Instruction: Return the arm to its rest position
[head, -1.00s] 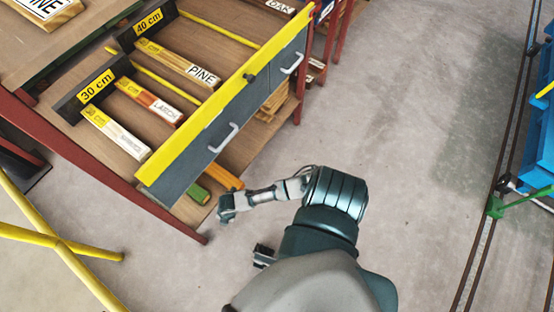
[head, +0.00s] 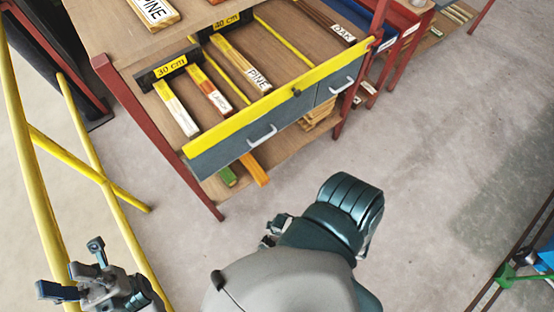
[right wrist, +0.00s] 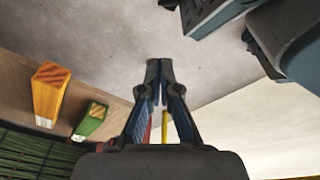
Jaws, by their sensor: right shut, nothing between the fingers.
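My right arm (head: 346,205) is folded close to my body at the bottom middle of the head view, in front of the workbench; its gripper is hidden there. In the right wrist view my right gripper (right wrist: 160,78) is shut and empty, its fingertips together over the bare floor. My left gripper (head: 70,266) is at the bottom left of the head view with its fingers spread apart, holding nothing, near the yellow rails.
The workbench (head: 125,95) carries labelled wood bars and a grey drawer front (head: 235,145). Orange (head: 253,168) and green (head: 228,176) bars stick out below. Yellow rails (head: 95,170) stand at left. A blue-green machine (head: 530,265) is at far right. The floor between is clear.

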